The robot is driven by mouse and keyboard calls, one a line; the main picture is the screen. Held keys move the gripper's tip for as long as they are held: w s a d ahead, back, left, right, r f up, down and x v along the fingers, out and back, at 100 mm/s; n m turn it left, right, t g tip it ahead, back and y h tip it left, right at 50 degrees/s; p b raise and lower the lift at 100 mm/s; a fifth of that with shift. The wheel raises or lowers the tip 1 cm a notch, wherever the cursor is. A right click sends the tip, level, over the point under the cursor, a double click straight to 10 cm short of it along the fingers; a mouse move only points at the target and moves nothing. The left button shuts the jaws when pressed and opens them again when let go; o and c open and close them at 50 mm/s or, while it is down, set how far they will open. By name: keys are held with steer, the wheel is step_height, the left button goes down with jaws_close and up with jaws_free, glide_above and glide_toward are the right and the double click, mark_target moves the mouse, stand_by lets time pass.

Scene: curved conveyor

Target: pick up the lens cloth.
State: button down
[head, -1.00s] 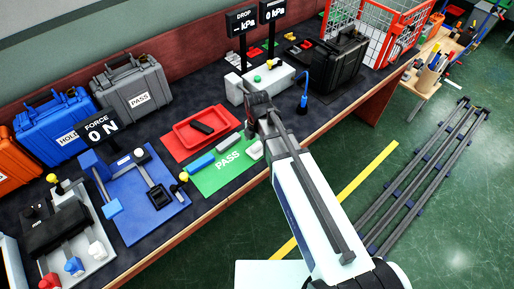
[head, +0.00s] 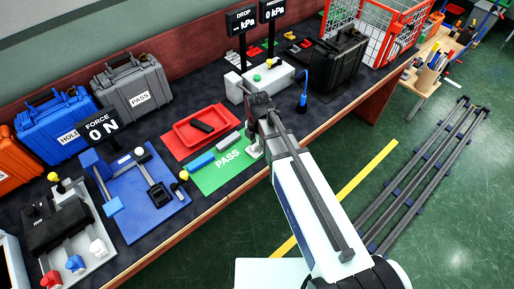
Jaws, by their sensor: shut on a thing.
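My gripper (head: 254,143) is at the right edge of the green PASS mat (head: 208,184), pointing down. It is shut on a small pale thing, which I take to be the lens cloth (head: 255,153). The fingers and the arm hide most of it. I cannot tell whether it still touches the bench.
A blue bar (head: 201,160) and a grey bar (head: 228,141) lie on the green mat. A red tray (head: 181,142) holding a black item is behind them. A white box (head: 282,78) with buttons and a black case (head: 340,60) stand beyond the gripper.

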mark_target(257, 144)
steer(key=shift+a+f, duration=0.1)
steer(key=shift+f, duration=0.15)
steer(key=shift+w+a+r, duration=0.1)
steer(key=shift+w+r, duration=0.1)
steer(key=shift+r, duration=0.35)
step_height(257, 144, up, 19)
steer(key=b, duration=0.3)
steer(key=shift+s+d+r+p, duration=0.1)
steer(key=shift+d+r+p, duration=0.1)
steer(key=shift+p, duration=0.15)
